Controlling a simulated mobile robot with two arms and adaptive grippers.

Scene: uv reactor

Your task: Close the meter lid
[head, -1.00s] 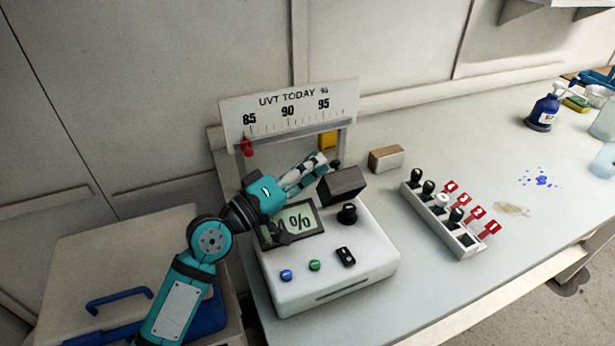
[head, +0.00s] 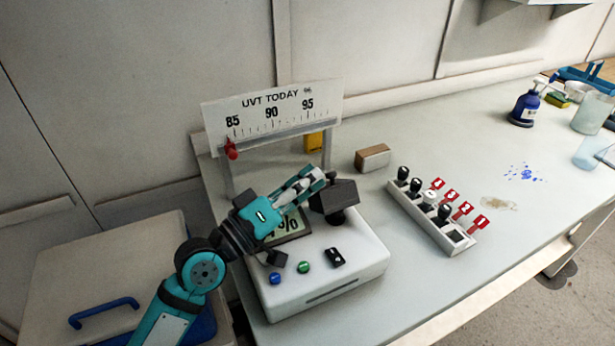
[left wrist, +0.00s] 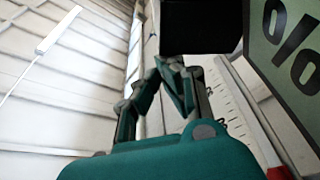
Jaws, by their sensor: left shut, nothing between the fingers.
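The white meter (head: 350,262) stands on the bench, with a display (head: 290,224) partly covered by my left gripper. Its dark lid (head: 336,194) is a small block at the back right of the meter, raised and tilted just behind the black knob (head: 338,217). My left gripper (head: 317,178) is shut and empty, with its fingertips at the lid's upper left edge; I cannot tell if they touch. In the left wrist view the fingers (left wrist: 168,90) point at a black block, likely the lid (left wrist: 200,25), next to the display (left wrist: 290,60). My right gripper is not in view.
A "UVT TODAY" scale board (head: 272,112) with a red pointer stands behind the meter. To the right are a wooden block (head: 372,157) and a rack (head: 432,223) with dark-capped vials and red tags. A blue spray bottle (head: 524,108) stands farther right.

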